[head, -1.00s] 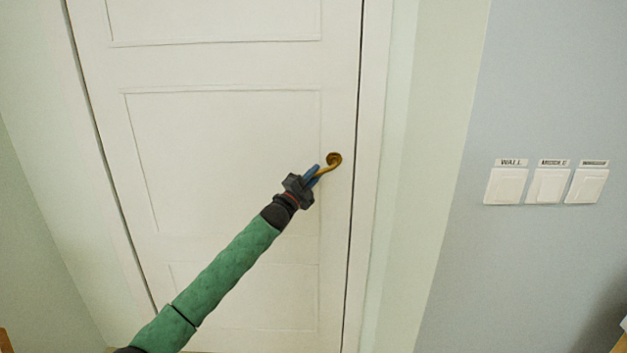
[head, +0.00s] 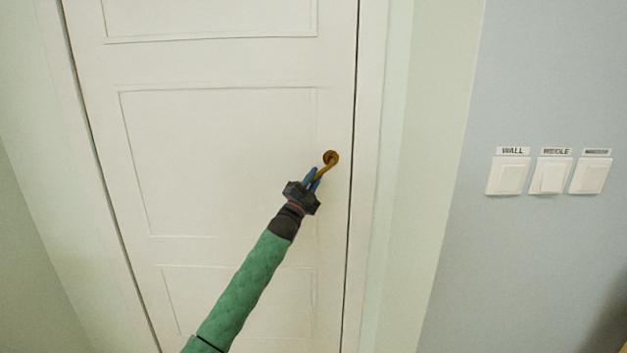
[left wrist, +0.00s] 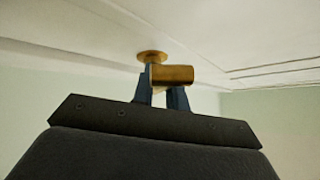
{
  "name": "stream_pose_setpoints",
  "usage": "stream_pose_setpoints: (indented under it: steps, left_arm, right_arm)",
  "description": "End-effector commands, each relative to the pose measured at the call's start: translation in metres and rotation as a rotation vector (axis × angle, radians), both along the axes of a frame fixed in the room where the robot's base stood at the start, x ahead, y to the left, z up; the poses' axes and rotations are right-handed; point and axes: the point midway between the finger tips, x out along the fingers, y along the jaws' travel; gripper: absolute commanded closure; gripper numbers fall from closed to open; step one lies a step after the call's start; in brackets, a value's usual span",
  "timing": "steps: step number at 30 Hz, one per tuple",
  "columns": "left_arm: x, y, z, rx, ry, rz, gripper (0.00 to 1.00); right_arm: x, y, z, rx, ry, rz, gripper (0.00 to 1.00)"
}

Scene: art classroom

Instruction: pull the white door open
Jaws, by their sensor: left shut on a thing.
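The white door (head: 220,150) fills the middle of the head view and sits in its frame, with no clear gap along its edges. A brass lever handle (head: 331,157) is near its right edge; its lever slants down to the left. My left gripper (head: 313,178) is shut on the lever, its blue fingers around it. In the left wrist view the brass handle (left wrist: 172,75) shows between and just above the fingertips (left wrist: 162,90), with its round base against the door. My right gripper is not in view.
Three white light switches (head: 551,175) with labels above are on the blue-grey wall (head: 470,260) right of the door. A pale door frame (head: 372,180) runs beside the handle edge. A plain wall (head: 35,270) stands at the left.

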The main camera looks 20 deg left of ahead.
Motion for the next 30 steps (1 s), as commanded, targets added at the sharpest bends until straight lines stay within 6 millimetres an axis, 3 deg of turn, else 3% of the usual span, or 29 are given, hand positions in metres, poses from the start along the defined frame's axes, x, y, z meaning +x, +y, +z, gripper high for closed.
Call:
stream_pose_setpoints:
  steps: [10, 14, 21, 30]
  left_arm:
    - [0.0, 0.0, -0.002, 0.0, 0.003, -0.001, 1.0]
    - [-0.012, -0.001, -0.002, 0.002, 0.003, -0.014, 1.0]
    - [-0.061, -0.006, -0.002, 0.004, 0.001, -0.08, 1.0]
    - [-0.127, -0.011, -0.003, 0.004, 0.002, -0.17, 1.0]
  right_arm:
    - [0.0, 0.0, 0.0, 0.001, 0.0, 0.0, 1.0]
    - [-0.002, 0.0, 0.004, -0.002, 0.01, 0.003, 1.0]
    - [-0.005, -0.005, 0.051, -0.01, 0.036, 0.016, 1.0]
    - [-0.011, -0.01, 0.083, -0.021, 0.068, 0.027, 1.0]
